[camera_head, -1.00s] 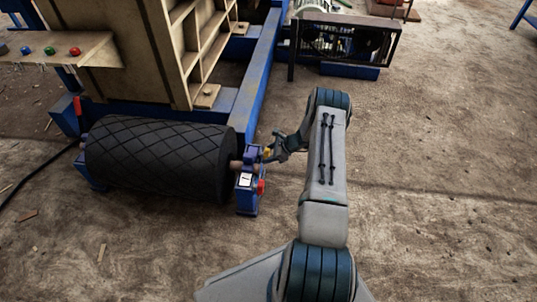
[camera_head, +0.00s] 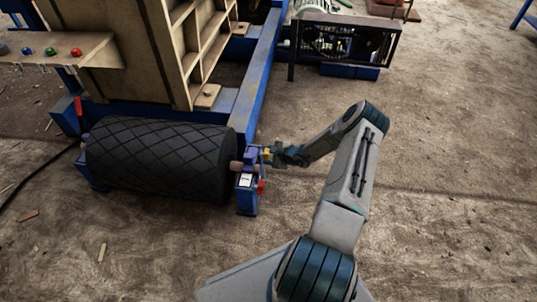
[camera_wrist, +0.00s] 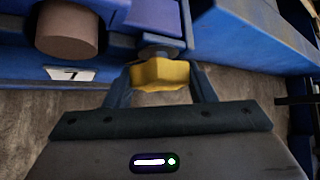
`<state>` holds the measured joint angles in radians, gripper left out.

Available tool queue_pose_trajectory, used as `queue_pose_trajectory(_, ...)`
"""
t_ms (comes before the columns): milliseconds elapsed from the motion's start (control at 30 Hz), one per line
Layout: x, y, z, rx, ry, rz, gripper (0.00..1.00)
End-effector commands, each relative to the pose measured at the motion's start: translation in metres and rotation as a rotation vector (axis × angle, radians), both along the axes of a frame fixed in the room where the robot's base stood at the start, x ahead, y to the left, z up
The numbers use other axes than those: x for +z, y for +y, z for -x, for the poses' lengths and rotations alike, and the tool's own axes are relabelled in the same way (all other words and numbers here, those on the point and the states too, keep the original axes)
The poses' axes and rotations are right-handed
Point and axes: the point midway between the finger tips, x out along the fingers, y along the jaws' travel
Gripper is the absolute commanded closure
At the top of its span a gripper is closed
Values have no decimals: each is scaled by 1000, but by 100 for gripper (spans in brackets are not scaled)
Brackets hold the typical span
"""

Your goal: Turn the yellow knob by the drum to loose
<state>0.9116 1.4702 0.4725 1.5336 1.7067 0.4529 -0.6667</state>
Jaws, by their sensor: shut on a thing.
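The yellow knob (camera_wrist: 160,75) sits on the blue bearing block (camera_wrist: 150,18) at the end of the drum. In the wrist view my gripper (camera_wrist: 160,82) has one finger on each side of the knob and is shut on it. In the head view the black ribbed drum (camera_head: 160,158) lies left of the block, and my gripper (camera_head: 272,154) reaches the block from the right. The knob shows there only as a small yellow spot (camera_head: 267,151). A white label (camera_wrist: 70,74) with a dark mark is on the block side. The knob's setting cannot be read.
A red part (camera_head: 261,187) sits low on the block's right side. A blue frame beam (camera_head: 255,90) runs back from the block. A caged motor unit (camera_head: 345,45) stands at the back. The dirt floor right of my arm is clear.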

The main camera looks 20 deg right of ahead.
Motion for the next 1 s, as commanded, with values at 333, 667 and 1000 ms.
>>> queue_pose_trajectory(333, 1, 2, 2, 0, -153, 104, 73)
queue_pose_trajectory(667, -1, 3, 3, 1, -372, 253, 73)
queue_pose_trajectory(1000, -8, 2, 3, 0, -644, 437, 73)
